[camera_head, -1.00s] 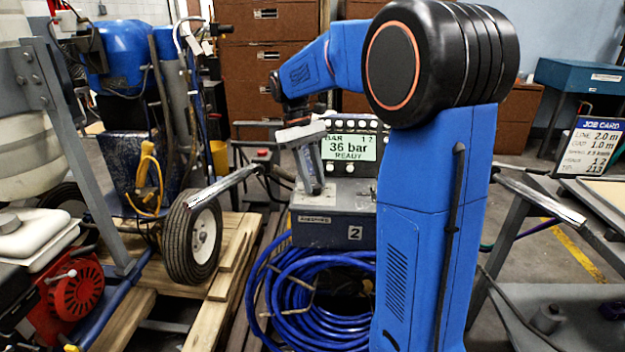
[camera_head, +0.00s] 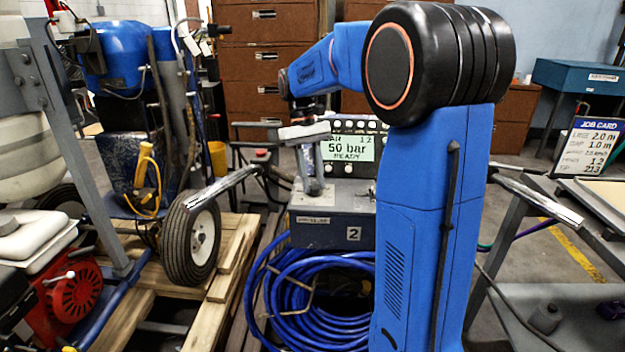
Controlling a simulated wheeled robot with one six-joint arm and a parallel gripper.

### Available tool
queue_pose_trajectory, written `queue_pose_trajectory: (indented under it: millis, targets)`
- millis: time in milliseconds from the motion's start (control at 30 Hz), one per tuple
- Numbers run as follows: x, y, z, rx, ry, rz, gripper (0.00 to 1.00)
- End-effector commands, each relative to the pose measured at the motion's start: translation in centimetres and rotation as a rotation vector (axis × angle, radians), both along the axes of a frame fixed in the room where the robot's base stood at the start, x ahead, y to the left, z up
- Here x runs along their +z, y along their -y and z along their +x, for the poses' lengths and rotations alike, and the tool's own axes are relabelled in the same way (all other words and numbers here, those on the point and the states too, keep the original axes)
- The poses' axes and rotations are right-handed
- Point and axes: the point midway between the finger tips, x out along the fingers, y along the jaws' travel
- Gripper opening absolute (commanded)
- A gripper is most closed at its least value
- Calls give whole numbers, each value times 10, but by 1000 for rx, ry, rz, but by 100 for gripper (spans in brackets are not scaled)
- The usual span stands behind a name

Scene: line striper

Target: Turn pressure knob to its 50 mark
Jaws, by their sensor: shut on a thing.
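My gripper (camera_head: 312,186) points down at the left end of the striper's control box, in front of the display's left edge. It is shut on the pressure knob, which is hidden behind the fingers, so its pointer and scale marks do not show. The display (camera_head: 348,148) reads "50 bar" and "READY"; its top left corner is covered by my gripper. A small label plate (camera_head: 313,220), its text too blurred to read, is on the box front (camera_head: 335,232) below the fingers.
A row of small buttons lies above and below the display. A coiled blue hose (camera_head: 310,300) hangs under the box. Handlebars (camera_head: 220,188) stick out at left and right. A wheeled machine with a black tyre (camera_head: 192,240) stands left. A job card (camera_head: 595,147) stands at right.

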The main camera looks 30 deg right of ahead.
Motion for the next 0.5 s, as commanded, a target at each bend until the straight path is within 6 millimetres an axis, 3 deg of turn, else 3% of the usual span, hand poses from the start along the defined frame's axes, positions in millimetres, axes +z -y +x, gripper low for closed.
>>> queue_pose_trajectory:
  millis: [33, 67, 100, 500]
  targets:
    - [0, 0, 1, 0, 2, -1, 4]
    - [0, 0, 1, 0, 2, -1, 33]
    - [0, 0, 0, 0, 2, -1, 43]
    - [4, 0, 2, 1, 1, 0, 45]
